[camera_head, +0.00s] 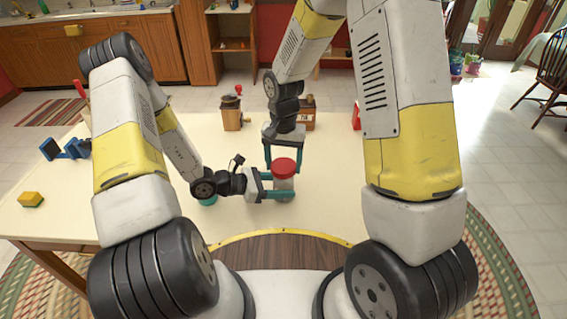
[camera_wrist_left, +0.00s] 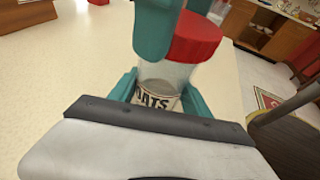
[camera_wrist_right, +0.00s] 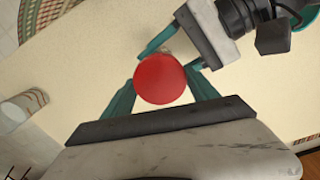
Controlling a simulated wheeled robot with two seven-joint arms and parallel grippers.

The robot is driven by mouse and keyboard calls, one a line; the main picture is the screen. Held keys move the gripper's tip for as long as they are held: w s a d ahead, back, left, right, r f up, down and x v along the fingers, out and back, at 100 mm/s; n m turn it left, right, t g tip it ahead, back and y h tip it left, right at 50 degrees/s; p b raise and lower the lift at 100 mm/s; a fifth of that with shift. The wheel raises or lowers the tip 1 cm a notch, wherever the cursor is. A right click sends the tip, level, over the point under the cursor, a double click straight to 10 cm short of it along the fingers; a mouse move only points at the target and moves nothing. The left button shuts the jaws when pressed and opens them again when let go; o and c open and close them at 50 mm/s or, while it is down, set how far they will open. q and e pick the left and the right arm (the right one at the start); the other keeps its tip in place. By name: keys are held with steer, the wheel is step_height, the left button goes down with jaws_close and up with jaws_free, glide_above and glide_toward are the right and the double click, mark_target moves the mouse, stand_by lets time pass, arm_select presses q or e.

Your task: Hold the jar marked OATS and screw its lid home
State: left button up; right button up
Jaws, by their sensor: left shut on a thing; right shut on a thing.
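The clear jar (camera_head: 283,187) stands above the light table near its front edge. Its label (camera_wrist_left: 156,101) shows the letters "OATS" in the left wrist view, partly cut off by my gripper. A red lid (camera_head: 285,166) sits on top of the jar's mouth; it shows from above in the right wrist view (camera_wrist_right: 160,79). My left gripper (camera_head: 280,193) is shut on the jar's body from the left. My right gripper (camera_head: 284,160) reaches down from behind and is shut on the lid, one finger on each side. The thread under the lid is hidden.
The light table (camera_head: 330,205) is bare around the jar. A grinder with a red knob (camera_head: 232,113) and a brown box (camera_head: 307,113) stand at the back. A blue object (camera_head: 68,149) and a yellow-green block (camera_head: 31,199) lie at the left. A cylinder (camera_wrist_right: 22,106) shows in the right wrist view.

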steer(key=m, duration=0.5)
steer(key=o, duration=1)
steer(key=shift+o, duration=0.2)
steer(key=n, duration=0.6)
steer(key=shift+n, duration=0.3)
steer(key=n, duration=0.6)
